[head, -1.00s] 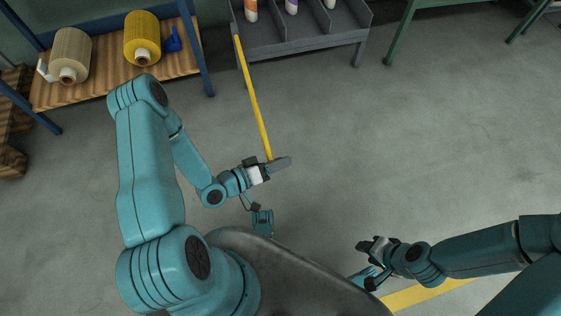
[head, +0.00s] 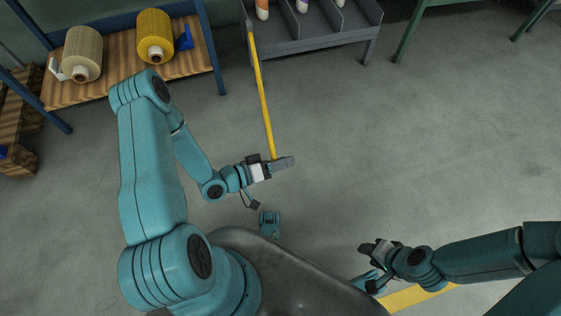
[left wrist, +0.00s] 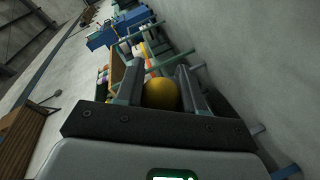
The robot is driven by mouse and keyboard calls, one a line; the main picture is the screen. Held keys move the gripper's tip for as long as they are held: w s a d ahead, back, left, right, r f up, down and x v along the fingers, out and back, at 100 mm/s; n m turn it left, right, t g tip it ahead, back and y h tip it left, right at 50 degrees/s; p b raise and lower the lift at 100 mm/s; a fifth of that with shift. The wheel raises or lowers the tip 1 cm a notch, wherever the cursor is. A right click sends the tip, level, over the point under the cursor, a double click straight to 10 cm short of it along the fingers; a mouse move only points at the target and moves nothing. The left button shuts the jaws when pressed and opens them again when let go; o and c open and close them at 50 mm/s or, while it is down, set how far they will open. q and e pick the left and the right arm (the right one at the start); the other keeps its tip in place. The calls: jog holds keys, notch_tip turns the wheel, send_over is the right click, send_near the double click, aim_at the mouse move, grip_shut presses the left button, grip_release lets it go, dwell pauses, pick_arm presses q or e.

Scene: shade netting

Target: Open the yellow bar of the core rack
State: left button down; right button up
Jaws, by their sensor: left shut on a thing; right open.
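The yellow bar (head: 262,95) runs from the left front end of the grey core rack (head: 310,44) out over the floor toward me. It stands swung out from the rack's front. My left gripper (head: 284,163) is shut on the near end of the bar. In the left wrist view, the bar's rounded yellow end (left wrist: 160,94) sits between the two fingers of the left gripper (left wrist: 158,88). My right gripper (head: 372,248) is open and empty, low at the right, away from the rack.
A wooden shelf with blue posts (head: 125,78) at the upper left holds a beige roll (head: 82,54) and a yellow roll (head: 155,36). Bottles stand in the rack's compartments. Green legs (head: 408,30) stand at the upper right. The grey floor (head: 430,140) between is clear.

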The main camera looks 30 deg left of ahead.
pick_arm(q)
jog(key=shift+w+a+r, duration=0.15)
jog(key=shift+w, duration=0.1)
jog(key=c, duration=0.8)
grip_release()
jog(key=shift+o, duration=0.5)
jog(key=shift+s, duration=0.1)
jog(key=shift+s, duration=0.15)
jog(key=p+v, duration=0.4)
jog(key=v, duration=1.2)
